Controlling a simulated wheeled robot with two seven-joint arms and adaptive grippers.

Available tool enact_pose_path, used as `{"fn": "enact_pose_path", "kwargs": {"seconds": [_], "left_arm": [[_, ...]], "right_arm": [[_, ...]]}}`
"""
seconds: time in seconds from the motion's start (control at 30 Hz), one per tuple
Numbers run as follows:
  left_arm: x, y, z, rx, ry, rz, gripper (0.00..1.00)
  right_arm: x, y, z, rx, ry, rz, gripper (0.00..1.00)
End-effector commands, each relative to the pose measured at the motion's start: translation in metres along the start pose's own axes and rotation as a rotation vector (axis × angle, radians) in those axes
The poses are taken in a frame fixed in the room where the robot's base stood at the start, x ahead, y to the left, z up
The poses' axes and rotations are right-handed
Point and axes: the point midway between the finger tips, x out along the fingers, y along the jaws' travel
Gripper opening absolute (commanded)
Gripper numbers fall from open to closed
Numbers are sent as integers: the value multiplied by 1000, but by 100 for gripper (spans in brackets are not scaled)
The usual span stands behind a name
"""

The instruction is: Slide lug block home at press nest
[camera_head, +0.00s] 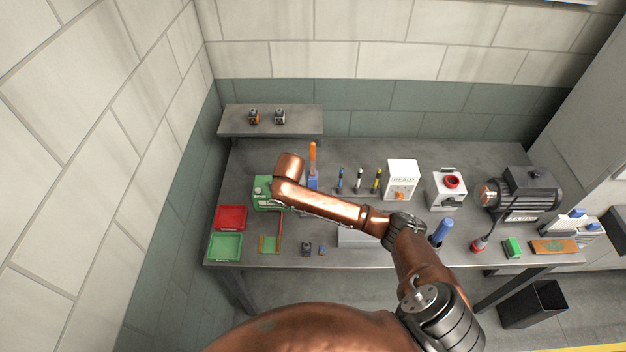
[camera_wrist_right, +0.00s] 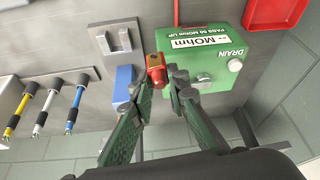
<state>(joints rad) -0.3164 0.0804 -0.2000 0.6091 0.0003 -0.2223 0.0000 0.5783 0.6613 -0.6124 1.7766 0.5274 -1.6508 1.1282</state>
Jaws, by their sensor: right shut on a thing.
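My right gripper (camera_wrist_right: 157,88) is shut on a small red block with a brass-coloured top (camera_wrist_right: 156,68), which may be the lug block. The block is at the fingertips, beside the green MOhm box (camera_wrist_right: 205,55) and near a blue stand (camera_wrist_right: 122,85). In the head view my right arm reaches left across the bench, and its forearm hides the gripper and the held block. My left gripper is not in view.
A red tray (camera_head: 231,217) and a green tray (camera_head: 225,246) lie at the left end. Several upright tools, a white READY box (camera_head: 401,175) and a motor (camera_head: 528,190) stand to the right. A raised shelf (camera_head: 300,122) holds two small parts.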

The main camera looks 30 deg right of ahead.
Motion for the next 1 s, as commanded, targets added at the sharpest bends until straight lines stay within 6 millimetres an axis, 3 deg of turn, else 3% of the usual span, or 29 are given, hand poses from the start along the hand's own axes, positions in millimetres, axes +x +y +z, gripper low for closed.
{"fn": "enact_pose_path", "kwargs": {"seconds": [0.03,0.1,0.33,0.53,1.0], "left_arm": [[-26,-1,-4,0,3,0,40],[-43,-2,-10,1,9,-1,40],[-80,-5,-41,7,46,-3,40],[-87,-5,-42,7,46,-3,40],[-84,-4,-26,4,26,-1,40]], "right_arm": [[-1,12,-6,32,-9,16,0],[9,28,-8,67,-9,30,0],[36,68,-4,138,-5,60,0],[46,80,1,154,-2,66,0],[50,80,3,156,0,65,0]]}}
